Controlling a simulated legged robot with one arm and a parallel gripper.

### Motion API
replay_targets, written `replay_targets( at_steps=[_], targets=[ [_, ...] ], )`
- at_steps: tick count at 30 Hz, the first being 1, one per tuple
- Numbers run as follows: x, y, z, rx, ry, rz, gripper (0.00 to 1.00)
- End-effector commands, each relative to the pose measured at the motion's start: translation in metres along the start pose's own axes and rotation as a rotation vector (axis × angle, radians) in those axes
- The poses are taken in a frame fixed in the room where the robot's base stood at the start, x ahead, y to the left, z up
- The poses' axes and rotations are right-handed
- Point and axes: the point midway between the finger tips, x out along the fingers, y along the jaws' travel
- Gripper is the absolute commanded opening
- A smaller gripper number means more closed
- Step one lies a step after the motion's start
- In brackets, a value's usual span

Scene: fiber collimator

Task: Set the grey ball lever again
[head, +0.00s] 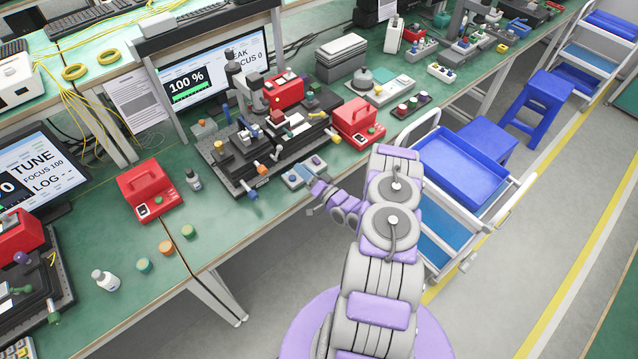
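The optical setup stands on a dark breadboard (222,180) on the green bench, with several coloured knobs along its edges, including blue (253,195) and orange (260,168) ones. A dark grey ball-like knob (233,67) stands at the top of the setup, in front of the monitor. I cannot tell for sure whether it is the grey ball lever.
Red boxes (358,122) (150,188) flank the breadboard. A white cart (450,190) with blue trays is at the right.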

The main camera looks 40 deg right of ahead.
Motion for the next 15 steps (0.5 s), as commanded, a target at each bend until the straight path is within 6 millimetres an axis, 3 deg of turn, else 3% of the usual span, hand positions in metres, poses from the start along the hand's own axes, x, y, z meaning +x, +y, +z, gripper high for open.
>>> replay_targets(
  at_steps=[6, 15],
  targets=[
    [-0.043, 0.001, -0.002, 0.000, 0.003, 0.003, 0.35],
    [-0.073, 0.001, 0.000, -0.001, 0.001, 0.001, 0.35]
  ],
)
